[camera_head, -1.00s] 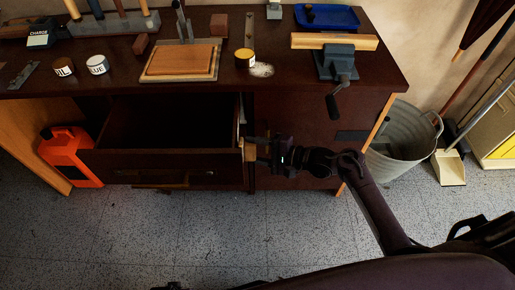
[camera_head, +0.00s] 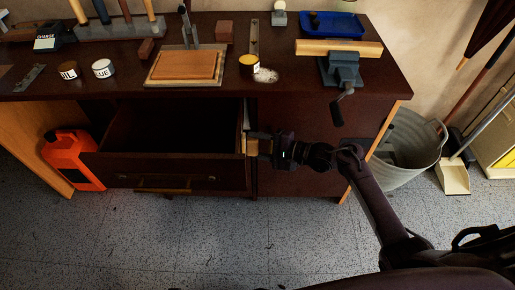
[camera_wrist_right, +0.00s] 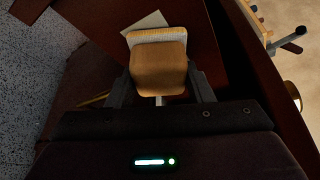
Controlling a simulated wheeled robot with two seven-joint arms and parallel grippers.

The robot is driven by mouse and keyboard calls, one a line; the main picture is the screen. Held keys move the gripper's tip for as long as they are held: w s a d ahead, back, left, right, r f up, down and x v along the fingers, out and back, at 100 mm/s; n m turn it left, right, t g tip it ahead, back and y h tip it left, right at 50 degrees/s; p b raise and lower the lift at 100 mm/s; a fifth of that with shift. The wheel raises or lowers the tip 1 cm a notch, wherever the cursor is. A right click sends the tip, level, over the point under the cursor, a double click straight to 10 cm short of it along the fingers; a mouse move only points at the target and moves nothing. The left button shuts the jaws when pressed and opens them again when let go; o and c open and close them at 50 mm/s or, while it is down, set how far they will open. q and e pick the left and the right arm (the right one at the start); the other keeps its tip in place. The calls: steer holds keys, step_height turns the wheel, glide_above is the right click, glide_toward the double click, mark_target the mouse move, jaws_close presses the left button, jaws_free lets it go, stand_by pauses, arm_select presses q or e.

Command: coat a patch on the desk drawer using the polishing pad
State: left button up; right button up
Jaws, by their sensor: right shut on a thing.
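The desk drawer (camera_head: 160,168) is pulled out on the left of the desk in the head view. My right gripper (camera_head: 262,147) is shut on the polishing pad (camera_head: 251,146) at the drawer's outer right side. In the right wrist view the pad's wooden block (camera_wrist_right: 158,66) sits between my fingers (camera_wrist_right: 160,88), with a pale pad face (camera_wrist_right: 157,35) at its far side. A pale patch (camera_wrist_right: 149,23) shows on the dark drawer side just beyond the pad, partly hidden by it. The pad looks close against the side; contact cannot be told. My left gripper is not in view.
The desk top (camera_head: 200,90) overhangs the drawer and holds jars, a wooden board (camera_head: 186,65) and a vise (camera_head: 340,68). A red-orange jug (camera_head: 73,158) stands left of the drawer. A metal bucket (camera_head: 408,145) stands right of the desk. The floor in front is clear.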

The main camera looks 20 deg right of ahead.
mark_target(247, 154)
steer(key=shift+w+d+b, duration=0.2)
steer(key=shift+w+b, duration=0.1)
steer(key=shift+w, duration=0.5)
steer(key=shift+w+d+b, duration=0.15)
steer(key=shift+w+b, duration=0.15)
steer(key=shift+w, duration=0.5)
steer(key=shift+s+p, duration=0.1)
steer(key=shift+p, duration=1.7)
steer(key=s+p, duration=0.2)
steer(key=p, duration=0.1)
steer(key=shift+s+a+r, duration=0.15)
steer(key=shift+a+r, duration=0.05)
steer(key=shift+a, duration=0.2)
steer(key=shift+s+a+f+p, duration=0.15)
steer(key=shift+s+a+p, duration=0.05)
steer(key=shift+s+p, duration=0.4)
steer(key=shift+s+a+p, duration=0.25)
steer(key=shift+s+p, duration=0.5)
steer(key=shift+p, duration=0.15)
steer(key=shift+s+a+p, duration=0.2)
steer(key=shift+s+p, duration=0.45)
steer(key=shift+s, duration=0.25)
